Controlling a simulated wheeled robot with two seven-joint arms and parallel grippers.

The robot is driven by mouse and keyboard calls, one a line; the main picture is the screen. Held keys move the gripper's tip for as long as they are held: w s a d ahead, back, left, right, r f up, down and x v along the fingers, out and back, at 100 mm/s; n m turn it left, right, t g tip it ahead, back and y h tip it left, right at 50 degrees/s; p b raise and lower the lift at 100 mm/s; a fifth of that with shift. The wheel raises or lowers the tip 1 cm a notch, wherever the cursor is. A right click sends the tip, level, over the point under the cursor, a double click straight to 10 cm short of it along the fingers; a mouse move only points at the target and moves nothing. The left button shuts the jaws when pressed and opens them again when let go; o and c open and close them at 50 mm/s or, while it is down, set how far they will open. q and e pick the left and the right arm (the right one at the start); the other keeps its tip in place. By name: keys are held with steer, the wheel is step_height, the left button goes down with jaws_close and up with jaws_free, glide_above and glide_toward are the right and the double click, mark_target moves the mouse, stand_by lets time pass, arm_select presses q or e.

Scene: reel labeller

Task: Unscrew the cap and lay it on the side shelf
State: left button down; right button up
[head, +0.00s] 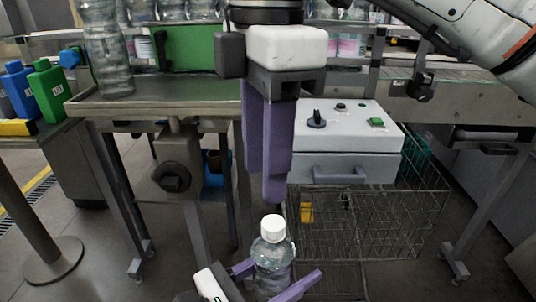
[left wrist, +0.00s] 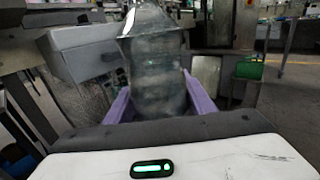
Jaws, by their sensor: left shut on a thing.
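A clear bottle (head: 272,258) with a white cap (head: 273,228) stands upright low in the head view. The cap sits on the bottle's neck. My left gripper (head: 278,274) is shut on the bottle body, with purple fingers on either side. The bottle (left wrist: 155,70) also shows in the left wrist view between the fingers, its top out of frame. My right gripper (head: 266,185) hangs above the cap, fingers pointing down, apart from it. Its two fingers overlap in this view, so their opening is unclear. A metal shelf (head: 150,103) at left may be the side shelf.
A large clear bottle (head: 107,55) stands on the metal shelf's left end. Green (head: 48,90) and blue (head: 20,88) bottles stand further left. A grey control box (head: 345,145) and wire basket (head: 365,225) are behind the held bottle. A post (head: 30,220) stands at left.

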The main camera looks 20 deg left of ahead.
mark_target(269, 221)
steer(key=shift+w+d, duration=0.1)
steer(key=shift+d, duration=0.1)
steer(key=shift+f, duration=0.35)
step_height(269, 221, down, 7)
steer(key=shift+r, duration=0.1)
